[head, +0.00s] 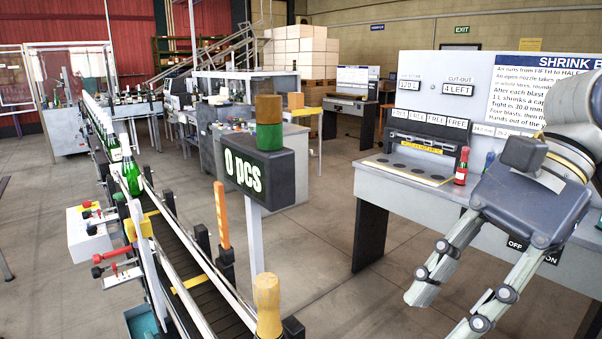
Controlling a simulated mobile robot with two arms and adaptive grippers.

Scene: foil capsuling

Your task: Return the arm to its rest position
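My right arm comes in from the right edge. Its gripper (438,317) hangs over the floor in front of the shrink bench (465,205), with its two fingers pointing down and to the left. The fingers are apart and nothing is seen between them; the tip of the nearer finger reaches the bottom edge. The gripper body hides part of the bench front and a sign on it. My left gripper is not in view.
A conveyor (195,265) with green bottles (131,177) runs at left. A counter reading "0 pcs" (258,172) stands mid-view. Floor between conveyor and bench is clear.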

